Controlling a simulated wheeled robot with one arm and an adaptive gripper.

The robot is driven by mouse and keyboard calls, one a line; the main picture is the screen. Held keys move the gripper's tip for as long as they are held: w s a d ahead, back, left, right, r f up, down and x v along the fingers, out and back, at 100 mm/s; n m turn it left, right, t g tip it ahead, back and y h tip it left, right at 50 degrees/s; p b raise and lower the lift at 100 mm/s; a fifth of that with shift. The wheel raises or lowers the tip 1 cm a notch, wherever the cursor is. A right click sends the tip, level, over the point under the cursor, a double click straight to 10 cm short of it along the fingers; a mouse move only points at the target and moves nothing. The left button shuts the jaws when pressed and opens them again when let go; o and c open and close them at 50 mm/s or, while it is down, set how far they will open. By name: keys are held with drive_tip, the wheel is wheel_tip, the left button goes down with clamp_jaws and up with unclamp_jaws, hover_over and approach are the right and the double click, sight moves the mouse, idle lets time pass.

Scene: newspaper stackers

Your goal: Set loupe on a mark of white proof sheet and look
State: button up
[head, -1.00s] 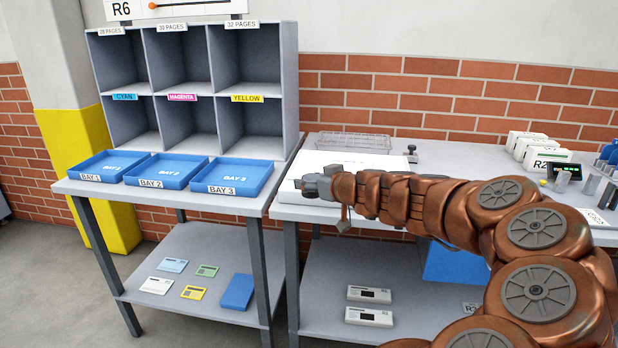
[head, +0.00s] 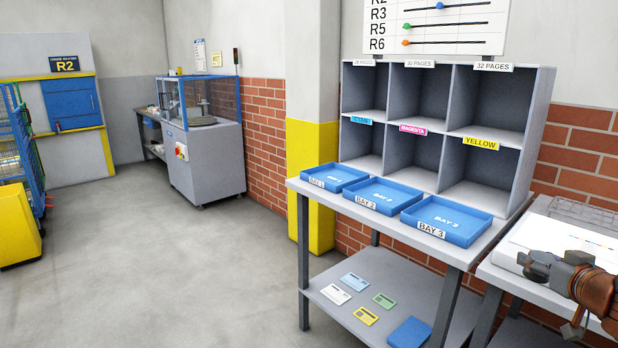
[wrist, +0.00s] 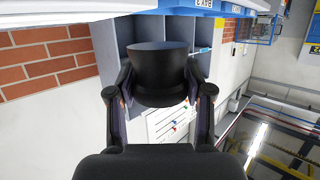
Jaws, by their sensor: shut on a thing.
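The white proof sheet (head: 540,235) lies on the right-hand table, with a row of small coloured marks showing near the right picture edge. My gripper (head: 540,268) is at the sheet's front left edge in the head view. It is shut on the loupe, a dark, round, cup-like piece (wrist: 160,75) between the two fingers (wrist: 158,92) in the wrist view. I cannot tell from the head view whether the loupe touches the sheet or is above it. Part of the sheet is cut off by the picture edge.
A table with three blue bay trays (head: 440,220) and a grey pigeonhole rack (head: 440,130) stands left of the sheet. Cards and a blue block (head: 410,333) lie on its lower shelf. A wire basket (head: 590,212) is behind the sheet. Open floor (head: 180,270) lies left.

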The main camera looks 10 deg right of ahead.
drive_tip(key=w+a+f+m+h, duration=0.1)
drive_tip(key=w+a+f, duration=0.4)
drive_tip(key=w+a, duration=0.35)
drive_tip(key=w+a+f, duration=0.4)
drive_tip(key=w+a, duration=0.3)
drive_tip(key=a, duration=0.3)
drive_tip(key=w+a+r, duration=0.2)
drive_tip(key=w+a, duration=0.1)
drive_tip(key=a, duration=1.3)
wheel_tip(320, 180, up, 13)
drive_tip(key=p, duration=1.3)
drive_tip(key=shift+w+f, duration=0.15)
drive_tip(key=shift+w, duration=0.05)
drive_tip(key=shift+a, duration=0.15)
